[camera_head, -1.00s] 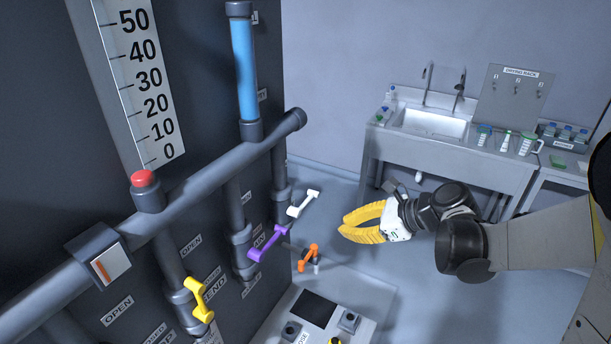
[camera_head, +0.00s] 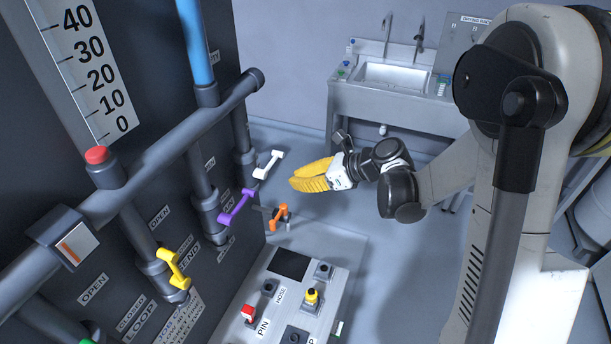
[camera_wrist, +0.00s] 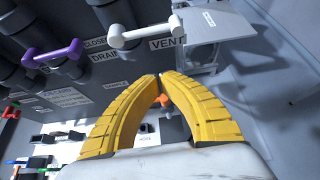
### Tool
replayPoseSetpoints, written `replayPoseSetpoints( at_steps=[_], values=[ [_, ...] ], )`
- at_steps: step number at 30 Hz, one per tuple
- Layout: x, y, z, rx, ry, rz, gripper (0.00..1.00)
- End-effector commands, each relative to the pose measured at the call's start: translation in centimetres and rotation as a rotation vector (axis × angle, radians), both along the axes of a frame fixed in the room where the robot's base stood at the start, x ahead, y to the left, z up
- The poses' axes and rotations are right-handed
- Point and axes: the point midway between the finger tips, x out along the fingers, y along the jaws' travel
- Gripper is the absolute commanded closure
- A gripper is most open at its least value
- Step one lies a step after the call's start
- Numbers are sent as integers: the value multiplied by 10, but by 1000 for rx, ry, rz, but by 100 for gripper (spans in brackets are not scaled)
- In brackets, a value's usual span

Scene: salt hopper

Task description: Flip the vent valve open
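The vent valve has a white handle (camera_head: 268,164) on a dark pipe at the far end of the panel. In the wrist view the white handle (camera_wrist: 146,32) lies across the top, above a VENT label (camera_wrist: 168,43). My gripper (camera_head: 292,183) has yellow fingers and is just right of and slightly below the white handle in the head view. In the wrist view my gripper's fingertips (camera_wrist: 159,77) meet with nothing seen between them. They are apart from the handle, which appears beyond them.
A purple handle (camera_head: 235,207), an orange handle (camera_head: 279,217) and a yellow handle (camera_head: 173,268) are on nearby pipes. A control box (camera_head: 297,300) with buttons stands below. A sink (camera_head: 395,75) is at the back. Open floor lies right of the panel.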

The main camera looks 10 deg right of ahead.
Motion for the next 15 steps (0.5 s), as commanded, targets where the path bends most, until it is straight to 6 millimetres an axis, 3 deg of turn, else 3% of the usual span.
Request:
replayPoseSetpoints(
  at_steps=[7, 9, 15],
  values=[
    [25, 39, -27, 0, -1, 3, 100],
    [26, 38, -9, 1, -1, -1, 100],
    [27, 42, 11, 0, 0, 0, 100]
  ],
)
